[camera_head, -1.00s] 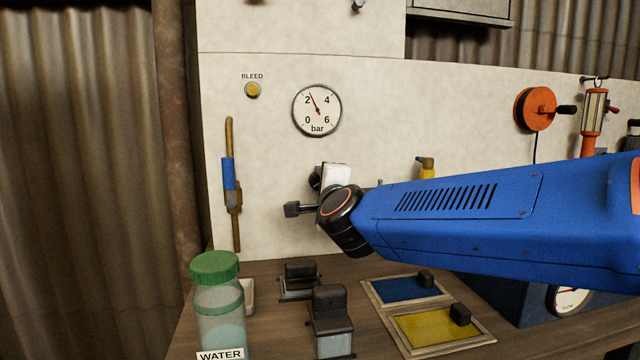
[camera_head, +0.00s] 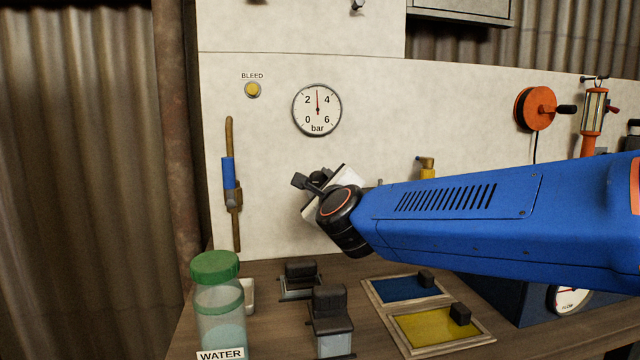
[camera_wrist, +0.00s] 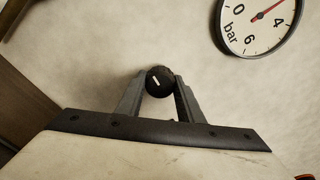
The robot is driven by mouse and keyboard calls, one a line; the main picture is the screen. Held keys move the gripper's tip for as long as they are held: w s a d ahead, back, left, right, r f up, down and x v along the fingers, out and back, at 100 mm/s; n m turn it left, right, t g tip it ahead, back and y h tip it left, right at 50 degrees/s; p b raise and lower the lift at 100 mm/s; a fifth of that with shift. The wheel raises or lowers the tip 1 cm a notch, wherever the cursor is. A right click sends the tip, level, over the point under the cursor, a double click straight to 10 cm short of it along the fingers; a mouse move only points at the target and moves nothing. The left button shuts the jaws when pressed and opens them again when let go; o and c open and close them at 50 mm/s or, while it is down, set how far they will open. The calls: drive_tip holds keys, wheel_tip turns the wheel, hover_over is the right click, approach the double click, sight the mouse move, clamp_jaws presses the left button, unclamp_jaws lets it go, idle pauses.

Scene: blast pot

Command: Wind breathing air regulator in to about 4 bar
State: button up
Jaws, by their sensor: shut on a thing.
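The breathing air regulator knob is a round black knob with a white mark, in the middle of the wrist view (camera_wrist: 160,81). My gripper's two fingers (camera_wrist: 159,92) are shut on it, one on each side. In the head view my gripper (camera_head: 319,177) is at the panel below the gauge, tilted, and the knob is mostly hidden by it. The round white pressure gauge (camera_head: 317,110) has its red needle pointing straight up, midway between 2 and 4, about 3 bar. The gauge (camera_wrist: 262,18) is partly cut off in the wrist view, upper right.
A yellow bleed button (camera_head: 252,90) and a blue-handled lever (camera_head: 230,172) are on the panel at left. On the bench stand a green-lidded water bottle (camera_head: 219,305), dark blocks and a blue and yellow tray (camera_head: 440,328). An orange reel (camera_head: 536,108) hangs at right.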

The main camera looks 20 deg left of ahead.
drive_tip(key=shift+f, duration=0.15)
drive_tip(key=o, duration=1.1)
drive_tip(key=shift+c, duration=0.2)
drive_tip(key=v, duration=1.7)
drive_tip(key=shift+s, duration=0.2)
